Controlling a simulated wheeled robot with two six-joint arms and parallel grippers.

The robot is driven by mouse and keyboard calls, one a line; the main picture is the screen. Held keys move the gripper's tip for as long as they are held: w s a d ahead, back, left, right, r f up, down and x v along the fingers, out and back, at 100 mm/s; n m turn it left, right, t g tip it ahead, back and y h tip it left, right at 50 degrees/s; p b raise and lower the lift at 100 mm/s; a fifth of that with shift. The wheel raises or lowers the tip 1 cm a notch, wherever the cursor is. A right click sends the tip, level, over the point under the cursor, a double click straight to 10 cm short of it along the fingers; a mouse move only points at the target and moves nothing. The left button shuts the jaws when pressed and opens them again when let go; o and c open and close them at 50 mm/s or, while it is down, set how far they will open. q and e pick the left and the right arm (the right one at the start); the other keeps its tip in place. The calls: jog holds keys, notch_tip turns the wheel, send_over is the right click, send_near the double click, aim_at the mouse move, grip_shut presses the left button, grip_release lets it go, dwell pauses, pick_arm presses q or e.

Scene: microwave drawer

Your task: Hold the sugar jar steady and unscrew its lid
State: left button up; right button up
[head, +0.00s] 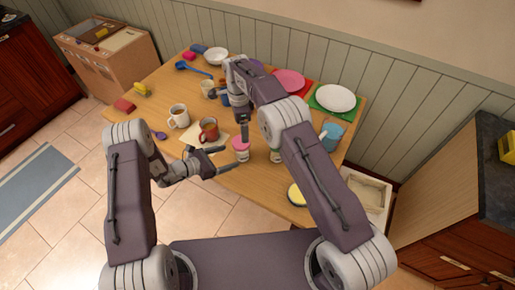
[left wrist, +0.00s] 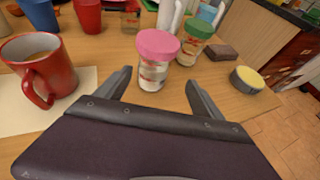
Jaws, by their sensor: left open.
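A clear jar (head: 241,155) with a pink lid (head: 240,144) and white contents stands upright on the table. In the left wrist view the jar (left wrist: 153,75) and its lid (left wrist: 158,44) are just beyond my fingertips; the lid is on. My left gripper (head: 226,160) is open and low beside the jar, its fingers pointing at it; its fingers also show in the left wrist view (left wrist: 158,82), with nothing between them. My right gripper (head: 244,133) points down just above the lid; whether its fingers touch it or are parted is unclear.
A second jar with a green lid (left wrist: 196,30) stands close behind the pink-lidded one. A red mug (left wrist: 45,70) is left of it, on a pale napkin. A yellow-topped round thing (head: 296,194) lies near the right table edge. Plates (head: 336,97) stand at the back.

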aim_at(236, 152)
pick_arm(q)
jog(key=shift+w+a+f+n, duration=0.15)
jog(key=shift+w+f+n, duration=0.05)
jog(key=shift+n, duration=0.1)
pick_arm(e)
jog(key=shift+a, duration=0.1)
pick_arm(q)
jog(key=shift+w+a+f, duration=0.1)
jog(key=shift+w, duration=0.1)
pick_arm(e)
jog(key=shift+w+a+f, duration=0.1)
jog(key=shift+w+f, duration=0.05)
jog(key=shift+w, duration=0.05)
pick_arm(q)
jog(key=shift+w+f, duration=0.15)
jog(key=shift+w, duration=0.1)
pick_arm(e)
jog(key=shift+w+a, duration=0.15)
pick_arm(q)
jog(key=x, duration=0.8)
jog(key=shift+s, duration=0.1)
jog(key=shift+d+f, duration=0.1)
jog(key=shift+d, duration=0.15)
jog(key=shift+c, duration=0.3)
